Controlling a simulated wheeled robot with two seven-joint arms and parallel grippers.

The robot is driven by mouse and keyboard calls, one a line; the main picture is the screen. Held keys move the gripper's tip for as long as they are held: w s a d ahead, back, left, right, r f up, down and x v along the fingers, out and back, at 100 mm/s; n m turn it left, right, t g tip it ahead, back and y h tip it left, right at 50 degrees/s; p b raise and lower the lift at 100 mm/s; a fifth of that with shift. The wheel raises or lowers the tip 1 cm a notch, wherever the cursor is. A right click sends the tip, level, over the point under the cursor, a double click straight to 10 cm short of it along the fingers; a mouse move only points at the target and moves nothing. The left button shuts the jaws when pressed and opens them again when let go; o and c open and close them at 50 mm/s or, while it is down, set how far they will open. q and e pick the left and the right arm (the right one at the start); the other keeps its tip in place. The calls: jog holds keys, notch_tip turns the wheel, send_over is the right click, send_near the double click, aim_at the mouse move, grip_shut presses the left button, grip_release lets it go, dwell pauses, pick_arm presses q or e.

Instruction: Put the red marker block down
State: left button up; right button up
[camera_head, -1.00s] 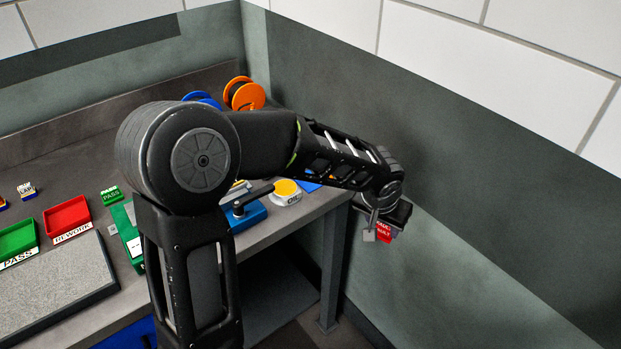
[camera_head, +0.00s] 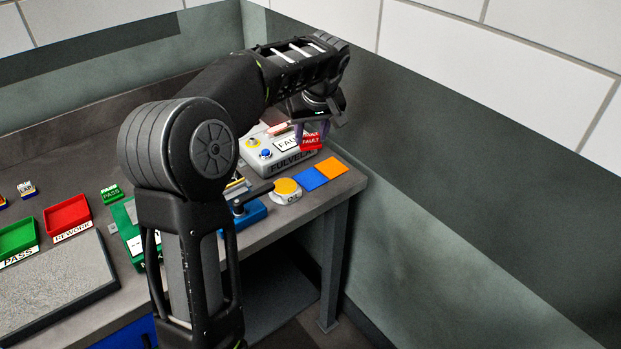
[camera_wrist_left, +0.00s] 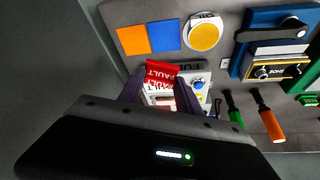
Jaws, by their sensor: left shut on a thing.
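The red marker block (camera_head: 311,143), lettered FAULT, is held between the fingers of my left gripper (camera_head: 312,133). In the head view it appears in front of the right end of the grey FULVELA box (camera_head: 284,167), above the bench (camera_head: 345,186). In the left wrist view the red block (camera_wrist_left: 162,70) shows between the fingertips of the gripper (camera_wrist_left: 160,90). I cannot tell whether the block touches the box behind it. A blue square (camera_head: 308,178) and an orange square (camera_head: 331,167) lie flat and bare on the bench nearby. My right gripper is not in view.
A round yellow-topped button (camera_head: 286,188) and a blue fixture with a black lever (camera_head: 247,214) stand left of the squares. Red (camera_head: 67,215) and green (camera_head: 17,238) trays are farther left. The bench ends just right of the orange square, near the wall.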

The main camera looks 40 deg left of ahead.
pick_arm(q)
jog(key=shift+f+p, duration=0.4)
jog(key=shift+f, duration=2.75)
jog(key=shift+f, duration=0.1)
notch_tip(320, 180, down, 3)
jog(key=shift+f+p, duration=0.1)
jog(key=shift+p, duration=0.25)
jog(key=shift+f, duration=0.2)
jog(key=shift+f, duration=0.2)
jog(key=o, duration=1.3)
